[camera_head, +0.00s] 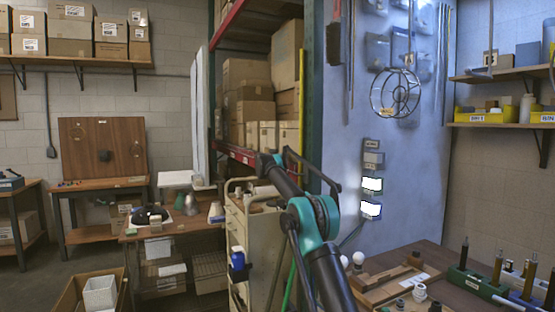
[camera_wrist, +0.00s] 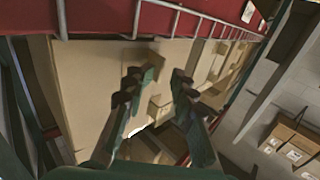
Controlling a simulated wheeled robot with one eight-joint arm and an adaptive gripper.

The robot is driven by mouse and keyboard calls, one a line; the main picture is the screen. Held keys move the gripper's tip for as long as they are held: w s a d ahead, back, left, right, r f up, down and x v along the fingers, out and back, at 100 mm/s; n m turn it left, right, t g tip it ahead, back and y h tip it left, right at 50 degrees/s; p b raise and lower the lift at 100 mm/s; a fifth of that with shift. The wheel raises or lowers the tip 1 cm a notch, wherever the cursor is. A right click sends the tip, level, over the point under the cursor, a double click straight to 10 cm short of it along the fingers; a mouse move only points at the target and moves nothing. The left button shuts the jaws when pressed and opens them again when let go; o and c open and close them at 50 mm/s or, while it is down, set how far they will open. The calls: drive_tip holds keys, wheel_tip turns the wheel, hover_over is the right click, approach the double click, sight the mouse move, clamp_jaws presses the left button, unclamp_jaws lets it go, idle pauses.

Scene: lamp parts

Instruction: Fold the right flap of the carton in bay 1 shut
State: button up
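My gripper (camera_wrist: 158,98) is open in the wrist view, with two dark green jointed fingers spread apart and nothing visible between them. Large plain cardboard surfaces (camera_wrist: 85,75) lie beyond the fingers, below a red shelf beam (camera_wrist: 190,18) in the picture. In the head view, my arm reaches toward a rack whose shelf holds several brown cartons (camera_head: 247,103). No bay number is legible, so I cannot tell which carton is in bay 1. I cannot make out a right flap for certain. The gripper's fingers are not clear in the head view.
A cabinet (camera_head: 240,220) stands below the rack. A workbench (camera_head: 455,268) with lamp parts is at the lower right. Labelled cartons (camera_wrist: 290,140) show at the right of the wrist view.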

drive_tip(key=v, duration=0.8)
drive_tip(key=shift+s+d+r, duration=0.15)
drive_tip(key=shift+r, duration=0.05)
